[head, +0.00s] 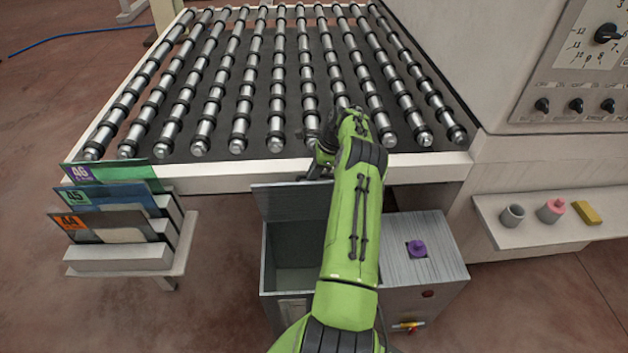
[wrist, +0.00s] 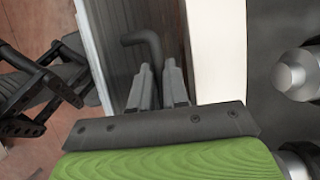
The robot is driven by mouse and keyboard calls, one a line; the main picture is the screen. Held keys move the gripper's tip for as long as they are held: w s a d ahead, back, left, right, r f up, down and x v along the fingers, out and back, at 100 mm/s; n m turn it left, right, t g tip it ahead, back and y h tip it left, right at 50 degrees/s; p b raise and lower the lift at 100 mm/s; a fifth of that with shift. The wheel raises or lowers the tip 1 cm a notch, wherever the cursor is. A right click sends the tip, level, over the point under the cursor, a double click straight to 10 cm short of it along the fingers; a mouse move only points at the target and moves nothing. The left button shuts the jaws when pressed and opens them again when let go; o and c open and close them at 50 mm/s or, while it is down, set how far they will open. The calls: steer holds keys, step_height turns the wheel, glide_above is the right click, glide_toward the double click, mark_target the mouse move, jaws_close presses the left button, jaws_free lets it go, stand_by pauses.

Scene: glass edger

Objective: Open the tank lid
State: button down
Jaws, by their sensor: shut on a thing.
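The grey metal tank (head: 264,270) stands below the roller table, and its left compartment is open, with the inside visible. The lid (head: 280,203) stands raised, roughly upright, at the back of that opening; my arm covers its right part. My gripper (wrist: 160,75) is at the raised lid's top, close to the table's front edge. In the wrist view its fingers are shut on a dark bent handle (wrist: 148,42). In the head view the fingers are mostly hidden behind my arm.
The roller table's white front beam (head: 420,167) is right beside my gripper. A rack of labelled plates (head: 110,215) stands at left. The tank's right top carries a purple knob (head: 418,248). A shelf (head: 560,232) with small parts and the control panel are at right.

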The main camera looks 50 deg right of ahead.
steer(key=shift+w+d+f, duration=0.25)
steer(key=shift+d+f, duration=0.1)
steer(key=shift+d, duration=0.05)
stand_by(0.4)
steer(key=c, duration=1.5)
jaws_free()
steer(key=o, duration=0.4)
steer(key=shift+w+d, duration=0.1)
steer(key=shift+d, duration=0.15)
steer(key=shift+r, duration=0.15)
steer(key=shift+w+r, duration=0.1)
